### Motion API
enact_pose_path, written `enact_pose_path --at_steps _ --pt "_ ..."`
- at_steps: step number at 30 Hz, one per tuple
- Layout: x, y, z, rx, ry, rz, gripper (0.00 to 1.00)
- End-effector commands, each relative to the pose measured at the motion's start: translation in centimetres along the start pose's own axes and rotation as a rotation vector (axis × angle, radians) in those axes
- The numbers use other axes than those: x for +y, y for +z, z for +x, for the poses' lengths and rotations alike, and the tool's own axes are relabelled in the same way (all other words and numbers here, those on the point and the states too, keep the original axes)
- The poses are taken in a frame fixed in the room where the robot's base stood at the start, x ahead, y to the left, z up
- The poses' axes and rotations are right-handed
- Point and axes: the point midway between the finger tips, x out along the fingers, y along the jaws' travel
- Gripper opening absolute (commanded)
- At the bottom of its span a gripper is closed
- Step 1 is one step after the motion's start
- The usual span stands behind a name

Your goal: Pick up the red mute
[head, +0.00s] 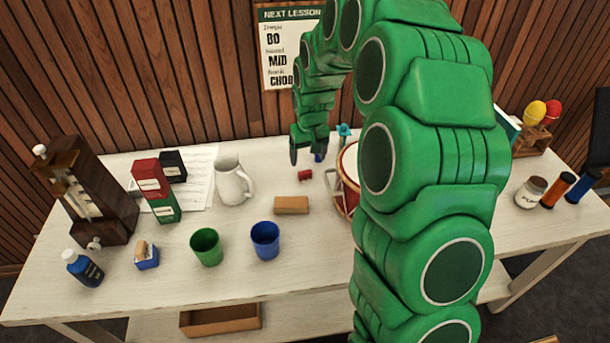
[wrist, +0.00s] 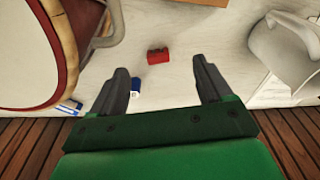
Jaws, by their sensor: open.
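The red mute, a small red block-like piece (head: 305,175), lies on the white table between the white pitcher and the drum. In the wrist view the mute (wrist: 158,55) appears just beyond the fingertips, roughly centred between them. My gripper (head: 306,157) is open and empty, above the table on the wall side of the mute. In the wrist view both dark fingers of my gripper (wrist: 164,72) are spread apart and not touching the mute. A small blue piece (wrist: 135,88) lies by the left finger.
The white pitcher (head: 229,182) stands left, the red drum (head: 348,182) close on the right. A tan block (head: 291,205), a blue cup (head: 265,240) and a green cup (head: 207,246) stand toward the front.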

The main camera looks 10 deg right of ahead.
Motion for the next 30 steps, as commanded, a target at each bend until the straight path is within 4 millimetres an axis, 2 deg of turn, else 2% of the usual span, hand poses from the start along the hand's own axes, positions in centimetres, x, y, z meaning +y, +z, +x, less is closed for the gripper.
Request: enact_pose_path --at_steps 3,9,26,30 --pt "0.3 -1.8 2.1 0.012 0.004 -0.002 0.79" --pt "0.7 -3.6 4.0 0.032 0.009 -0.004 0.79" --pt "0.9 -3.9 7.5 0.031 0.009 -0.004 0.79" --pt "1.0 -3.8 8.8 0.033 0.009 -0.004 0.79"
